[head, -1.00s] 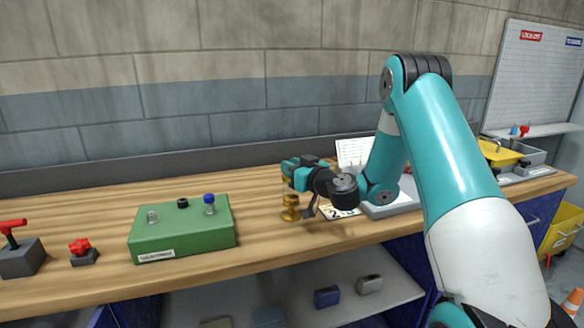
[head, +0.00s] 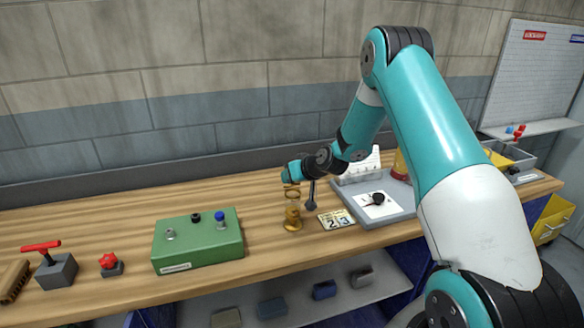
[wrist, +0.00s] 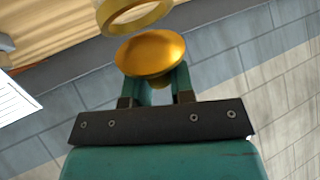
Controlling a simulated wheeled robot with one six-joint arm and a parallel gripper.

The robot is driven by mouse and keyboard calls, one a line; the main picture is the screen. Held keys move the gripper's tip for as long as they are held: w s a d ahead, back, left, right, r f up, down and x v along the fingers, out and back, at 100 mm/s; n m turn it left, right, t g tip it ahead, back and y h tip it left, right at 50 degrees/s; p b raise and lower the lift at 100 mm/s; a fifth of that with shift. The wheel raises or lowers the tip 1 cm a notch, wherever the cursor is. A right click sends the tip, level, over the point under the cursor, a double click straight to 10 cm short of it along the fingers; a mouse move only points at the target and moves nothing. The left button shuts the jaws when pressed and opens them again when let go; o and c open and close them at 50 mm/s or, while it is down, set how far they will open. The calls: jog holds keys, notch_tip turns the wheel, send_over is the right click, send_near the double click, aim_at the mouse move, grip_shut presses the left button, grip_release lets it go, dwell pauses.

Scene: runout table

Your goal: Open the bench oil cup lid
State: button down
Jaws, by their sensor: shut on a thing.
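In the wrist view the gold ring (wrist: 133,18) shows at the top edge, partly cut off. My gripper (head: 289,174) is just above the cup. In the wrist view (wrist: 158,88) its fingers are shut on a round gold lid (wrist: 150,52), which appears apart from the ring. The far side of the lid and any hinge are hidden.
A green box (head: 197,242) with small knobs stands left of the cup. A dark-headed post (head: 311,196), a number card (head: 336,219) and a grey tray (head: 398,213) are close on the right. Bare bench lies between the box and the cup.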

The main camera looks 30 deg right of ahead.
jog(key=shift+w+d+f+m+g+y+p, duration=0.2)
jog(key=shift+w+m+g+y+p, duration=0.25)
jog(key=shift+g, duration=1)
jog(key=shift+w+d+f+m+g+y+p, duration=0.15)
jog(key=shift+w+g+p, duration=0.5)
jog(key=shift+g, duration=0.85)
jog(key=shift+w+d+f+m+g+y+p, duration=0.1)
jog(key=shift+w+d+m+g+y+p, duration=0.4)
jog(key=shift+g, duration=0.95)
jog(key=shift+w+a, duration=0.15)
jog(key=shift+a, duration=0.15)
jog(key=shift+f, duration=0.1)
jog(key=c, duration=1.1)
grip_release()
jog(key=shift+o, duration=0.2)
